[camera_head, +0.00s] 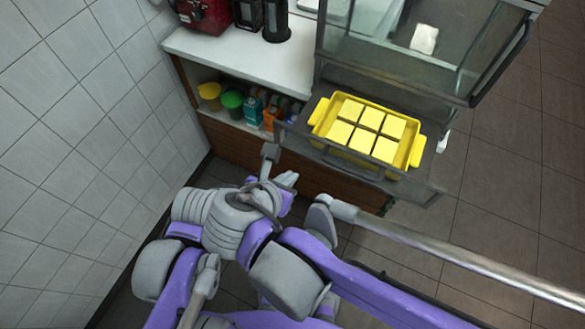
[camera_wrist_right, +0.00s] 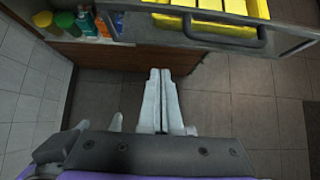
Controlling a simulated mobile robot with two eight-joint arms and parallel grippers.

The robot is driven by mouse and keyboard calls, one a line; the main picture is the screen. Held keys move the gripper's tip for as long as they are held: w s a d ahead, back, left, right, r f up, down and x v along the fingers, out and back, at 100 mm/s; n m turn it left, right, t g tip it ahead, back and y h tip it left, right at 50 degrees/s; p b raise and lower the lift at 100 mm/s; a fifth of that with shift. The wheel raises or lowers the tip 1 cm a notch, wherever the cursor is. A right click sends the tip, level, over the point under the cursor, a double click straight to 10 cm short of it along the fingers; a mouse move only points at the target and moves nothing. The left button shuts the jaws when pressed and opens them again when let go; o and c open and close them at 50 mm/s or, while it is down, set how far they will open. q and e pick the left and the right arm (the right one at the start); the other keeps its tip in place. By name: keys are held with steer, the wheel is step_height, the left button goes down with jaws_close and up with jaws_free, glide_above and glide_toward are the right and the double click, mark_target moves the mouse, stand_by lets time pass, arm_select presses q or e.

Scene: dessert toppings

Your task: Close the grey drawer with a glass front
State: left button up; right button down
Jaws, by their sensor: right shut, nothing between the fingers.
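The grey drawer (camera_head: 424,188) with a glass front is pulled out from the cabinet in the head view. A yellow tray (camera_head: 417,152) with several pale yellow blocks lies in it. In the wrist view the drawer front (camera_wrist_right: 143,30) and its dark bar handle (camera_wrist_right: 225,43) cross the top. My right gripper (camera_head: 288,180) is in front of the cabinet, near the drawer's left front corner. In the wrist view my right gripper (camera_wrist_right: 160,74) is shut and empty, with its fingertips pointing toward the drawer front, apart from it. My left gripper is not in view.
A glass case (camera_head: 395,65) stands above the drawer. A white counter (camera_head: 235,60) with dark containers is at its left. A tiled wall stands at left; the floor at right is clear.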

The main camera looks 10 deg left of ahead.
mark_target(343, 93)
steer(key=x, duration=0.3)
steer(key=w+r+x, duration=0.1)
steer(key=x, duration=0.6)
steer(key=shift+w+d+r, duration=0.25)
steer(key=shift+w+d, duration=0.05)
steer(key=shift+d, duration=0.05)
steer(key=shift+w, duration=0.4)
steer(key=shift+w+d, duration=0.1)
steer(key=w+d, duration=0.2)
steer(key=w, duration=0.5)
steer(key=w+d+b, duration=0.1)
steer(key=w+d, duration=0.1)
steer(key=w, duration=0.6)
steer(key=w+d, duration=0.2)
steer(key=w, duration=0.6)
steer(key=shift+d, duration=0.3)
steer(key=shift+w+d, duration=0.1)
steer(key=shift+w, duration=0.15)
steer(key=shift+r, duration=0.1)
steer(key=shift+w+r, duration=0.1)
steer(key=shift+w, duration=0.05)
